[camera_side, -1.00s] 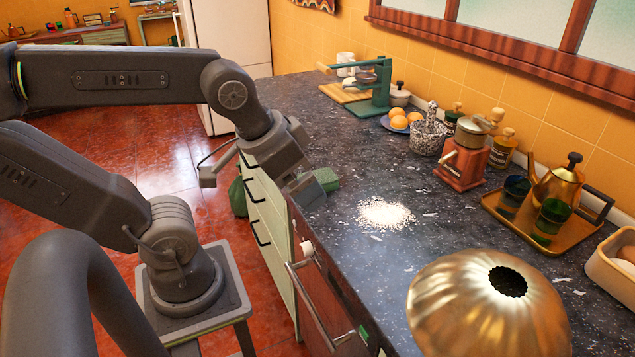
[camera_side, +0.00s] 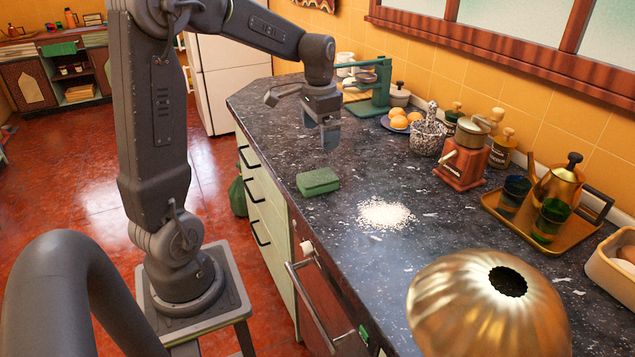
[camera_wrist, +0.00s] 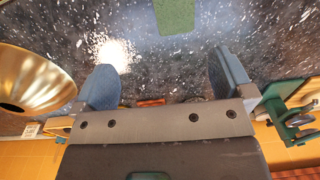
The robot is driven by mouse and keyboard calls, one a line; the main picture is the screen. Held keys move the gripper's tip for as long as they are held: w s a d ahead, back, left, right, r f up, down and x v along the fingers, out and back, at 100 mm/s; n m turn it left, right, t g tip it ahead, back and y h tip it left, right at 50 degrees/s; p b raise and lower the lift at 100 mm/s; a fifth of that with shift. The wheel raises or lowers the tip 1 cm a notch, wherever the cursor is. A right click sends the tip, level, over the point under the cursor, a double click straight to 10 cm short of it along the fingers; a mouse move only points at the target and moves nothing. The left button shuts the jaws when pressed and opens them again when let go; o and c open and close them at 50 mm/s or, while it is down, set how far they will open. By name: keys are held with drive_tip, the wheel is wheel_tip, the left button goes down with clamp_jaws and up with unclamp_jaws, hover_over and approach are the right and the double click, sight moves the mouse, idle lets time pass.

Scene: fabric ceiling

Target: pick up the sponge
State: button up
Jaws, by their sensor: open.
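The green sponge (camera_side: 317,181) lies flat on the dark speckled counter, near its front edge. It also shows at the top edge of the wrist view (camera_wrist: 174,15), partly cut off there. My gripper (camera_side: 330,142) is above the counter, behind the sponge and apart from it. In the wrist view my gripper (camera_wrist: 165,80) has its two blue-grey fingers wide apart with nothing between them.
A pile of white powder (camera_side: 386,213) lies right of the sponge on the counter (camera_side: 345,240). A brass dome (camera_side: 490,310) stands at the front right. A red grinder (camera_side: 465,160), a tray with a kettle and cups, and a green press (camera_side: 375,85) line the wall.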

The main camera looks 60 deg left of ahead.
drive_tip(key=a+f, duration=0.2)
drive_tip(key=a, duration=0.1)
hover_over(317, 177)
wheel_tip(317, 177, down, 7)
drive_tip(key=shift+d+f, duration=0.1)
drive_tip(key=shift+f, duration=3)
drive_tip(key=shift+c, duration=0.3)
drive_tip(key=c, duration=0.9)
drive_tip(key=shift+r, duration=0.15)
drive_tip(key=shift+c, duration=0.2)
drive_tip(key=r, duration=0.4)
drive_tip(key=shift+s+a+r, duration=0.1)
drive_tip(key=shift+a+r, duration=0.05)
drive_tip(key=shift+a, duration=0.1)
drive_tip(key=s+a+r, duration=0.5)
drive_tip(key=s+r, duration=0.1)
drive_tip(key=s, duration=0.3)
drive_tip(key=shift+s+a+r, duration=0.25)
drive_tip(key=shift+s+a, duration=0.1)
drive_tip(key=shift+a, duration=0.05)
